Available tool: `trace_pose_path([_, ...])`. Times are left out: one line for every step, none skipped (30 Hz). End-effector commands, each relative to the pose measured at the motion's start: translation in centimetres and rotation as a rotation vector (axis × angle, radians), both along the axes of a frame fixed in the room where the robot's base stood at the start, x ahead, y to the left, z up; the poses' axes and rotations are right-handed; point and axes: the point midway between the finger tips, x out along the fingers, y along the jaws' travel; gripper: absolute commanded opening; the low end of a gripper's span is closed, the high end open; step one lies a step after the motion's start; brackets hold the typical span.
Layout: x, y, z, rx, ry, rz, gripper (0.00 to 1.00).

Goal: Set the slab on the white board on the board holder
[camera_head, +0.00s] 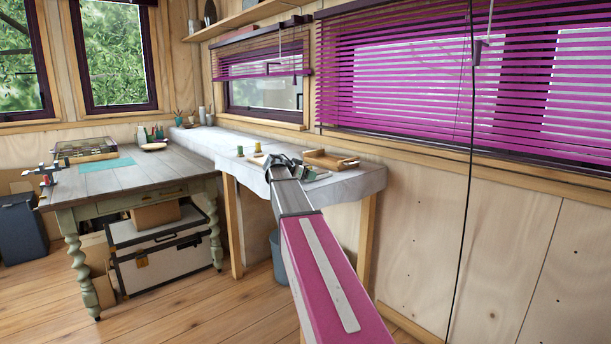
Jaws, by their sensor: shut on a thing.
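My arm reaches away from me to the white-covered bench (222,149) under the windows. My gripper (284,161) is over the right part of this bench, small and dark in the view. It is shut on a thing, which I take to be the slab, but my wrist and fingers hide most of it. A light wooden tray-like piece (328,159), possibly the board holder, lies just right of my gripper. A small grey-green piece (318,176) shows beside my wrist. I cannot make out the white board.
A green spool (240,151) and a yellowish spool (257,148) stand left of my gripper. A grey wooden table (130,180) with a teal mat (106,165) joins the bench at left. Pink blinds (400,80) hang behind. A thin dark cord hangs at right.

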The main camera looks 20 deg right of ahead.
Motion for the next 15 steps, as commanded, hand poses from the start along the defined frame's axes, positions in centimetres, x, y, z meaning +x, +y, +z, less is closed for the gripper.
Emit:
trace_pose_path([0.01, 0.00, -0.04, -0.001, 0.000, 0.000, 0.39])
trace_pose_path([0.00, -0.01, -0.11, -0.001, 0.001, 0.000, 0.39])
trace_pose_path([0.01, 0.00, -0.18, 0.000, 0.000, 0.000, 0.79])
trace_pose_path([0.01, 0.01, -0.16, 0.000, 0.000, 0.000, 0.88])
trace_pose_path([0.01, 0.01, -0.16, 0.000, 0.000, 0.000, 0.98])
trace_pose_path([0.01, 0.01, -0.15, 0.000, 0.000, 0.000, 0.98])
trace_pose_path([0.01, 0.01, -0.16, 0.000, 0.000, 0.000, 0.98])
trace_pose_path([0.01, 0.01, -0.15, 0.000, 0.000, 0.000, 0.98])
trace_pose_path([0.01, 0.01, -0.15, 0.000, 0.000, 0.000, 0.98])
trace_pose_path([0.01, 0.01, -0.15, 0.000, 0.000, 0.000, 0.98])
trace_pose_path([0.01, 0.01, -0.15, 0.000, 0.000, 0.000, 0.98])
trace_pose_path([0.01, 0.01, -0.15, 0.000, 0.000, 0.000, 0.98])
trace_pose_path([0.00, 0.01, -0.17, 0.000, 0.000, 0.000, 0.98])
trace_pose_path([0.00, 0.01, -0.20, 0.000, 0.000, 0.000, 0.98])
trace_pose_path([0.00, 0.01, -0.32, 0.000, 0.001, 0.000, 0.98])
